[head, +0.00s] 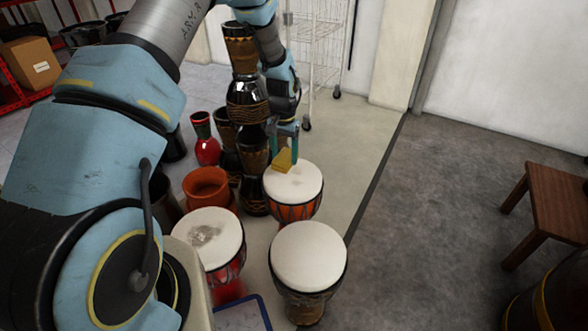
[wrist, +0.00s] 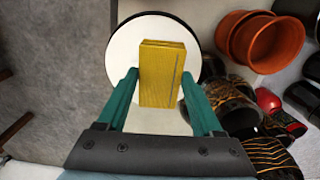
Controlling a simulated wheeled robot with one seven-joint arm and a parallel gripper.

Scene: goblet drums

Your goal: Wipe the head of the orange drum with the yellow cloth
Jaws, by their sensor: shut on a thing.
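The orange drum (head: 297,213) stands upright on the floor, its white head (head: 299,187) facing up; the head also shows in the wrist view (wrist: 124,52). My gripper (head: 285,146) is shut on the yellow cloth (head: 282,161), a folded block that shows between the teal fingers in the wrist view (wrist: 161,72). The cloth is over the back left part of the head in the head view. I cannot tell whether it touches the head. No marks show on the visible part of this head.
A red drum (head: 222,268) with a grey smudge on its head stands at front left. A dark drum (head: 308,258) stands in front. Orange pots (head: 206,188) and tall dark drums (head: 241,55) stand left and behind. A wooden stool (head: 558,205) is at right; floor between is clear.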

